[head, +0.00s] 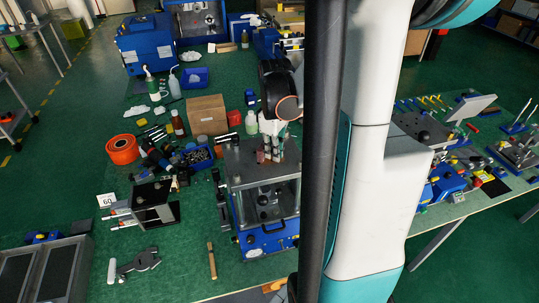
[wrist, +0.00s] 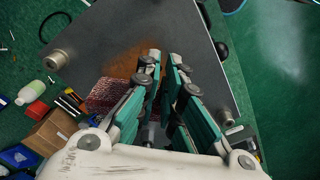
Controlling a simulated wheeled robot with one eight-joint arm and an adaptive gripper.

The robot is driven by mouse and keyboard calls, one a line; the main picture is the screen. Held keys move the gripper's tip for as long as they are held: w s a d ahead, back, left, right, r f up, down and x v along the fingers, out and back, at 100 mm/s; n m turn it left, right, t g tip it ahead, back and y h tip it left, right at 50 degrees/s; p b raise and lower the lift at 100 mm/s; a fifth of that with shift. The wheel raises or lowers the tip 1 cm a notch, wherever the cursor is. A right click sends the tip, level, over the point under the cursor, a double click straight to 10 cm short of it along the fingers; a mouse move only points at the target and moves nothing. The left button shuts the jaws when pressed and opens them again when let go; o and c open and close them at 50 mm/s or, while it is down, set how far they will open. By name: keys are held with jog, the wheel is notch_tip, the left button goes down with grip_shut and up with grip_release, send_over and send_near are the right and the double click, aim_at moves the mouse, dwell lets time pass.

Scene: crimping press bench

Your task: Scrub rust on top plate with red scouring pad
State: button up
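The top plate (wrist: 205,75) is a dark grey slab on the press; in the head view its top (head: 236,160) is partly covered by my gripper. Brown rust (wrist: 125,62) spreads over the plate's middle, partly hidden by the fingers. The red scouring pad (wrist: 103,94) lies at the left of my fingers in the wrist view, its right part hidden behind the left finger. It shows as a small red patch (head: 262,156) in the head view. My gripper (wrist: 164,62) points down over the plate, fingers slightly apart, with nothing visible between them.
Bolt heads (wrist: 55,60) stand up at the plate's corners. Left of the press are a cardboard box (head: 206,115), a brown bottle (head: 178,125), an orange reel (head: 122,149) and a blue bin of small parts (head: 197,158). A wooden-handled tool (head: 211,261) lies in front, with open bench around it.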

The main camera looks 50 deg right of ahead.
grip_shut()
jog(key=shift+f+b, duration=0.9)
jog(key=shift+f, duration=0.1)
dwell(0.7)
jog(key=shift+a, duration=0.1)
